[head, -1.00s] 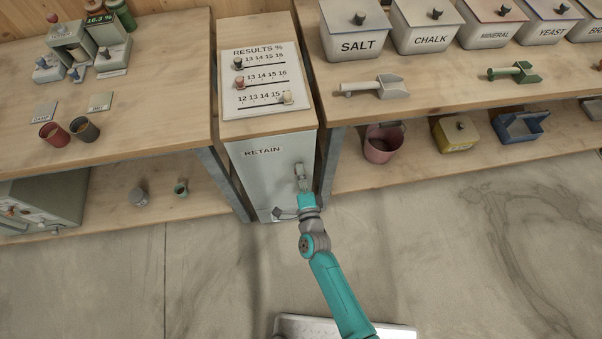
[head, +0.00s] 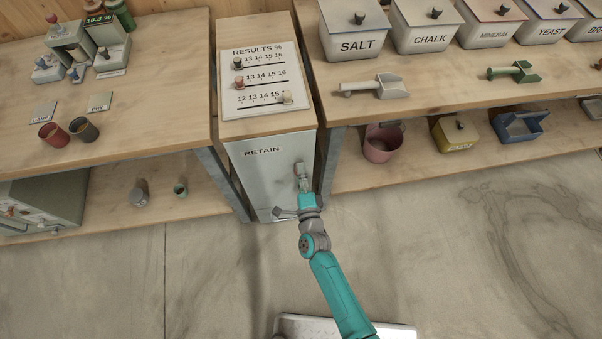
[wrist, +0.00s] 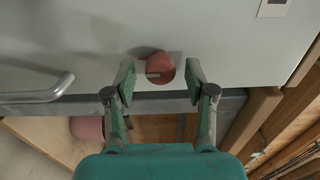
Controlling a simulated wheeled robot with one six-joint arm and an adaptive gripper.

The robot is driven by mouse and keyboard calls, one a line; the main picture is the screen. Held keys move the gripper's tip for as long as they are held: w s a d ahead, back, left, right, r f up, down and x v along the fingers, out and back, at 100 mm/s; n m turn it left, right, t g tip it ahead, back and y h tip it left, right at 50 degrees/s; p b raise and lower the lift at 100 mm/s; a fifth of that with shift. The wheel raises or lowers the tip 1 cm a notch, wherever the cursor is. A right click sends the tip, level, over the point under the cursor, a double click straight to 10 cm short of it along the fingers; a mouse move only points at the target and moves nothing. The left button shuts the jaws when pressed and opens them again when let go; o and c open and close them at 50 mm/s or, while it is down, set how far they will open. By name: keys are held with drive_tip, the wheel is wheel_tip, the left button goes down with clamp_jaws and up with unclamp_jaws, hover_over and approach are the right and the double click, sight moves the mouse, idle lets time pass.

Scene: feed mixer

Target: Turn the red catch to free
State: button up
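The red catch (wrist: 160,66) is a round knob on the pale grey front of the RETAIN cabinet (head: 262,180). A short pale mark shows on its face, lying nearly level in the wrist view. My gripper (wrist: 161,82) is open, with one green-padded finger on each side of the catch and a gap visible on both sides. In the head view my gripper (head: 302,172) is at the upper right of the cabinet front and mostly hides the catch.
A grey bar handle (wrist: 42,92) is on the cabinet front, left of the catch in the wrist view. A pink bucket (head: 381,145) stands on the shelf to the right. The RESULTS board (head: 262,77) lies on the cabinet top. The floor in front is clear.

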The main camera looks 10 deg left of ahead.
drive_tip(key=shift+s, duration=0.1)
drive_tip(key=v, duration=1.2)
idle(0.4)
